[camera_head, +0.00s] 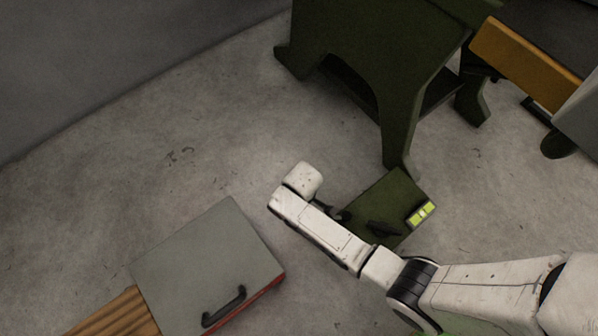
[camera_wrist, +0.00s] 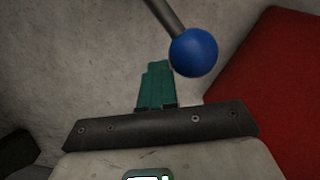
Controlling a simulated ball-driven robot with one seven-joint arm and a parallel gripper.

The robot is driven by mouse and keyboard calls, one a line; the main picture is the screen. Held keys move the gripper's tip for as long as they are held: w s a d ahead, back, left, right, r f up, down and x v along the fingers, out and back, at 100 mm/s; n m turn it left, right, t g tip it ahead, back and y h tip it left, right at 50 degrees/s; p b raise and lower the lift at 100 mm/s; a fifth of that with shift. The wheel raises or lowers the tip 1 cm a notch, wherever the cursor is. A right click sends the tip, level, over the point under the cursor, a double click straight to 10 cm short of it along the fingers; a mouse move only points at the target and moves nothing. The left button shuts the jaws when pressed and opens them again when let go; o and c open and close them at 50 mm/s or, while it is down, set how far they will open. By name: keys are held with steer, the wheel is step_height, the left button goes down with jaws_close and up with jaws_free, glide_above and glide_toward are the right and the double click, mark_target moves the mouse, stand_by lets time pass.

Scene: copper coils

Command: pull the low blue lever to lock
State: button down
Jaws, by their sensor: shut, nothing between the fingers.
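The low blue lever shows in the wrist view as a grey rod ending in a round blue knob (camera_wrist: 194,53). The rod runs up out of the top of the picture. My gripper (camera_wrist: 158,68) shows in the wrist view with teal fingers together and nothing between them. The knob is just to the right of the fingertips and overlaps their edge in the picture; I cannot tell whether they touch. In the head view my arm reaches across the middle, and neither the knob nor the fingers can be made out there.
A grey-topped red box with a black handle (camera_head: 205,262) stands at lower left. A dark green machine frame (camera_head: 390,75) stands at the back. A green case (camera_head: 408,190) lies beside my arm. A red surface (camera_wrist: 275,85) is close on the right in the wrist view. Floor at left is clear.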

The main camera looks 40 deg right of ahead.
steer(key=shift+s+a+p, duration=0.25)
steer(key=shift+s+p, duration=0.35)
steer(key=shift+s, duration=0.35)
steer(key=shift+s+a+p, duration=0.25)
steer(key=shift+s+p, duration=0.4)
steer(key=shift+s, duration=0.3)
steer(key=shift+s+a+p, duration=0.25)
steer(key=shift+s+p, duration=0.35)
steer(key=shift+s, duration=0.35)
step_height(320, 180, up, 10)
steer(key=p, duration=1)
steer(key=shift+p, duration=0.35)
